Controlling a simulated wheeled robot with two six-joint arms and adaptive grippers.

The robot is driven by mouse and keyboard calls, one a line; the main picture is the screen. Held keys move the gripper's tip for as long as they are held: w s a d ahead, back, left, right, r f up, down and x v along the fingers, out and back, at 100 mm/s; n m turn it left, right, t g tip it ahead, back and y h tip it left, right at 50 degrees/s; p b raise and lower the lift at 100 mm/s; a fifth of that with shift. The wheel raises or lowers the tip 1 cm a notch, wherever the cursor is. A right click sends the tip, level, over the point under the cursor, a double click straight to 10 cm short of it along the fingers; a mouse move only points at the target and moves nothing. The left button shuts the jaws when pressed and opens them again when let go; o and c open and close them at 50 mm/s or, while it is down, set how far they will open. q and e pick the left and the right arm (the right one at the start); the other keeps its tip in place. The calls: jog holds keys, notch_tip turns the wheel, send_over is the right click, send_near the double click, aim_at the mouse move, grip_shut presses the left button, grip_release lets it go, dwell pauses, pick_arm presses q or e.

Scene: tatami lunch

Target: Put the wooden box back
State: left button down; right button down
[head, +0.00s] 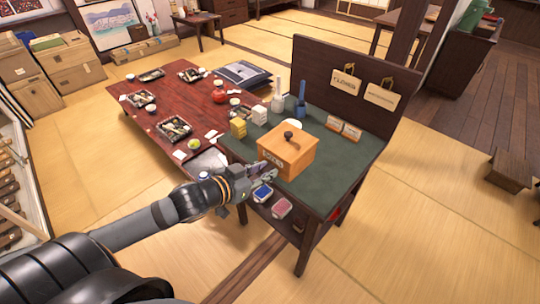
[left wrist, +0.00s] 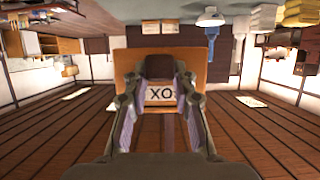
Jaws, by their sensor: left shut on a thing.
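The wooden box (head: 292,158) is light orange-brown with a black knob on top and a pale label on its front. It is at the near edge of the green-topped counter (head: 345,175); I cannot tell whether it rests fully on the top. My left gripper (head: 268,174) is at the box's front face, below the label, and is shut on the box. In the left wrist view, which is upside down, the box (left wrist: 126,66) is straight ahead, with a dark part between my fingertips (left wrist: 160,82) and its label beside them. My right gripper is not in view.
Yellow and white stacks (head: 238,128) and upright bottle-like items (head: 278,97) stand behind the box. Small signs (head: 343,129) stand to the right. Colored pads (head: 281,207) lie on a lower shelf. A dark back panel (head: 325,65) rises behind. A red-brown table (head: 180,90) with meals adjoins the counter.

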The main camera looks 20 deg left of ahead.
pick_arm(q)
jog(key=shift+s+r+p, duration=0.15)
jog(key=shift+s+p, duration=0.2)
jog(key=shift+s, duration=0.05)
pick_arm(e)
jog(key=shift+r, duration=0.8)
